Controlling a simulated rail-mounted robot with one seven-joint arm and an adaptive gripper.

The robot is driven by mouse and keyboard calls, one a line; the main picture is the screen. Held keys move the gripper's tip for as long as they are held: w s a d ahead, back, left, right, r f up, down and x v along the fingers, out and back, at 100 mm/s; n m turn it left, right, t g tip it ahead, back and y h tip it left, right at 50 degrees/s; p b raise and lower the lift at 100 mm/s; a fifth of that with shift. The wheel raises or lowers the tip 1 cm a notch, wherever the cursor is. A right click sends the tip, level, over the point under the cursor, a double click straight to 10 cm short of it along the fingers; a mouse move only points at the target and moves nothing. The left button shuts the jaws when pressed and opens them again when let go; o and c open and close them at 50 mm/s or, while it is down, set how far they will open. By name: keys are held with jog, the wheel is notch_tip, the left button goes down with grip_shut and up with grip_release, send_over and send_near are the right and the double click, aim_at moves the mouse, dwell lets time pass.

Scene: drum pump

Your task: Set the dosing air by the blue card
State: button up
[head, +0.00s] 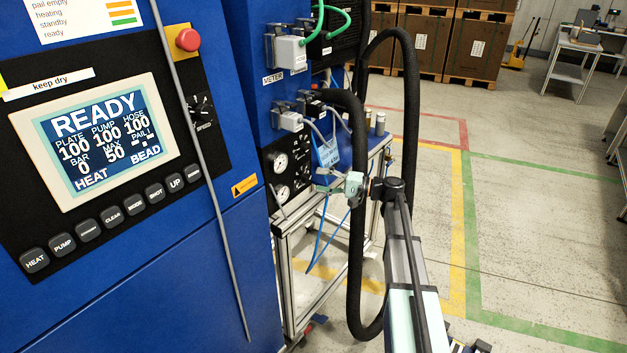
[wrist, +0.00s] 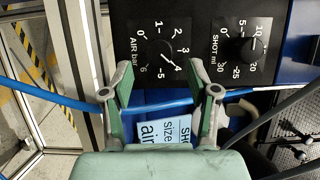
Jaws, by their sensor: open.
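In the wrist view the black panel carries a round AIR bar knob (wrist: 159,53) on a scale from 0 to 6; its white pointer line aims at about 4. A SHOT ml knob (wrist: 243,48) sits to its right. My gripper (wrist: 160,94) is open and empty, its two fingers spread below the AIR dial and apart from the knob.
A blue hose (wrist: 60,96) crosses behind the fingers. Two pressure gauges (head: 281,163) sit on the panel. A thick black hose (head: 412,110) loops down around my arm. The blue cabinet's screen (head: 100,138) reads READY. Open floor lies to the right.

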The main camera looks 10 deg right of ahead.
jog(key=v, duration=0.8)
jog(key=s+a+f+m+g+h, duration=0.1)
jog(key=s+f+h, duration=0.25)
jog(key=f, duration=0.55)
jog(key=s+a+f+g+h, duration=0.1)
jog(key=s+f+g+h, duration=0.2)
jog(key=f, duration=0.6)
jog(key=s+a+f+g+h+p, duration=0.1)
jog(key=s+a+f+g+h, duration=0.1)
jog(key=s+f, duration=0.6)
jog(key=s+a+f+g+h+p, duration=0.1)
jog(key=s+a+f+h+p, duration=0.15)
jog(key=s+f, duration=0.55)
jog(key=s+a+f+n+g+h+p, duration=0.1)
jog(key=s+f+n+g, duration=0.1)
jog(key=s, duration=0.9)
jog(key=s+a+f+n+g+h+p, duration=0.1)
jog(key=s+a+f+n+g+h, duration=0.1)
jog(key=s, duration=1)
jog(key=s+a+f+n+g+h+p, duration=0.1)
jog(key=s+f+n+g+h, duration=0.1)
jog(key=s, duration=1)
notch_tip(320, 180, down, 3)
jog(key=shift+a+r+g+p, duration=0.25)
jog(key=shift+a+g+p, duration=0.15)
jog(key=shift+g, duration=0.4)
